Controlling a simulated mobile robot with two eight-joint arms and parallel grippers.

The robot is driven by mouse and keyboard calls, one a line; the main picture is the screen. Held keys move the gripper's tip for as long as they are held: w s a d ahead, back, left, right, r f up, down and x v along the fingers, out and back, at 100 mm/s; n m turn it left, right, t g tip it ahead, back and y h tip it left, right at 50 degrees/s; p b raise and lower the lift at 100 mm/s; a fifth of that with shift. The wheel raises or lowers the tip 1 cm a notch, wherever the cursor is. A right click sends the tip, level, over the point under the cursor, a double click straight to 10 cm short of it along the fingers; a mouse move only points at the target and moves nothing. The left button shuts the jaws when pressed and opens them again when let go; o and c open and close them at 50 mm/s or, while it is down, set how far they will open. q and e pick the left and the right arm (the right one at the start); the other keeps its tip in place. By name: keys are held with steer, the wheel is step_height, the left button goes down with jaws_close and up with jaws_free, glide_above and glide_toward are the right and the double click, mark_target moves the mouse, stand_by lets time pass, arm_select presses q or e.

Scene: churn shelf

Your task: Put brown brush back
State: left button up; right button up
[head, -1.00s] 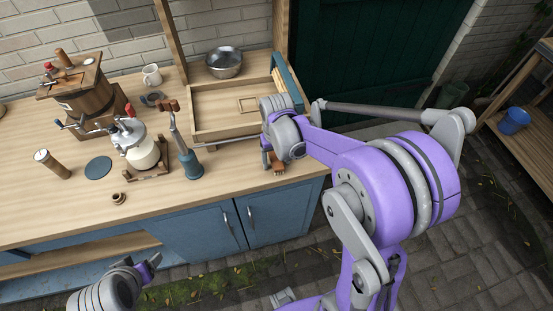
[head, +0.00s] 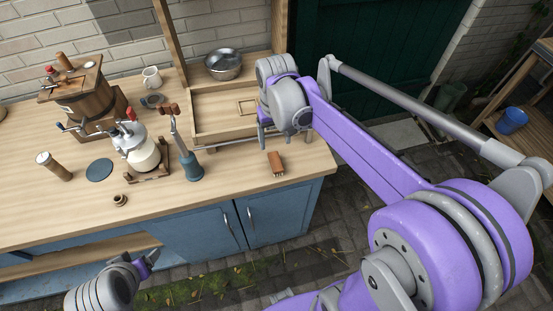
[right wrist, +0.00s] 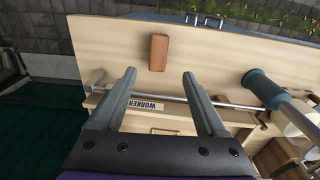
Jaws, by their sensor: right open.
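The brown brush (head: 276,163) lies on the wooden counter near its front right edge, in front of the wooden tray. It also shows in the right wrist view (right wrist: 158,52), lying beyond the fingertips and apart from them. My right gripper (head: 264,142) is over the tray's front edge, beside the brush. In the right wrist view it is open and empty (right wrist: 158,78), with a "WORKER" label seen between its fingers. My left gripper (head: 150,260) is low at the bottom left, in front of the cabinet; its jaws are too small to read.
The wooden tray (head: 225,126) has a metal rail along its front. A blue-handled tool (head: 190,163), a glass jar churn (head: 140,152) and a barrel churn (head: 92,103) stand to the left. A metal bowl (head: 223,64) sits behind. The front counter strip is mostly clear.

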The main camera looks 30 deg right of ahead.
steer(key=s+a+f+n+t, duration=0.1)
steer(key=s+a+t, duration=0.1)
steer(key=s, duration=0.4)
steer(key=s+a+f+n+t, duration=0.1)
steer(key=s+a+f+t, duration=0.1)
steer(key=s, duration=0.4)
steer(key=shift+s+a+f+n+t, duration=0.35)
steer(key=shift+a+t, duration=0.35)
steer(key=shift+a, duration=0.5)
